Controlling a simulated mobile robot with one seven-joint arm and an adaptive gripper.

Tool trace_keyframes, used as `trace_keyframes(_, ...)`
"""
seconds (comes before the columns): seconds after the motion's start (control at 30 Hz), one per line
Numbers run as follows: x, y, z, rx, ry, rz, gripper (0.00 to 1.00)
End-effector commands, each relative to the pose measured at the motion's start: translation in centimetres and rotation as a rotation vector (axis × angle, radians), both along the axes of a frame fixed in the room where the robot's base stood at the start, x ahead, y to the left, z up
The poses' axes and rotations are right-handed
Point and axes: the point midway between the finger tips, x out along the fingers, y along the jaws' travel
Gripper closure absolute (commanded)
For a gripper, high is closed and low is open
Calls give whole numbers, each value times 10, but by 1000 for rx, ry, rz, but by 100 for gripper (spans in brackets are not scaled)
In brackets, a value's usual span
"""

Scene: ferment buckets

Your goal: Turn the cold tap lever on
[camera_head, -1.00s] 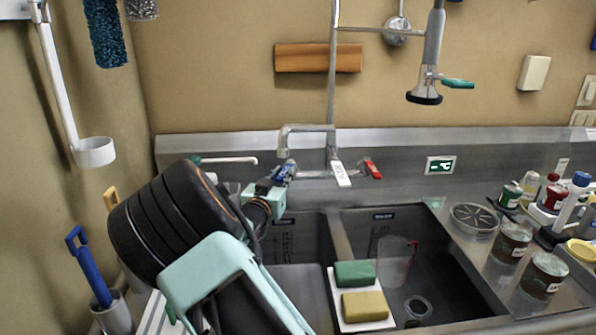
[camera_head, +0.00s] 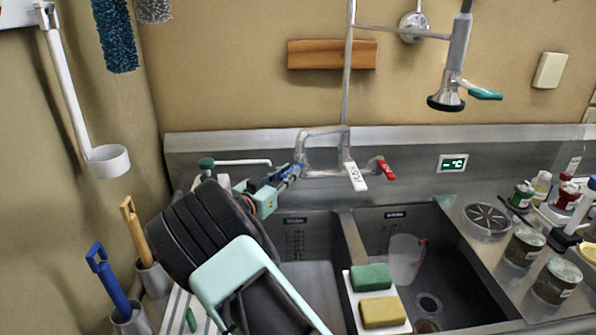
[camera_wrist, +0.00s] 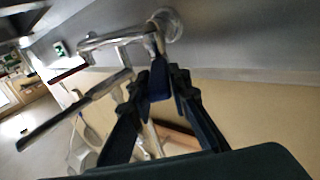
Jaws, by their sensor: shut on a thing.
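The blue cold tap lever (camera_wrist: 159,80) is at the end of the tap body, between my gripper's two dark fingers (camera_wrist: 157,88) in the wrist view. My gripper (camera_head: 285,176) is shut on it. In the head view only a little blue shows at the left end of the tap, and the fingers hide much of the lever. The chrome tap (camera_head: 325,135) is fixed at the back of the sink. The red lever (camera_head: 386,169) is on its right side, and a white tag (camera_head: 356,176) hangs at its middle.
The double sink (camera_head: 453,260) lies below the tap. A green sponge (camera_head: 371,277) and a yellow sponge (camera_head: 383,312) sit on a white tray beside a clear jug (camera_head: 405,259). Brush holders stand at the left. Several jars (camera_head: 557,281) crowd the right counter.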

Motion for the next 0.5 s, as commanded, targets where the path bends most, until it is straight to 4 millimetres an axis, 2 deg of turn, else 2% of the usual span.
trace_keyframes(0.47, -1, 4, 1, 0, -2, -4, 100)
trace_keyframes(0.5, -1, 4, 1, 0, -2, -4, 81)
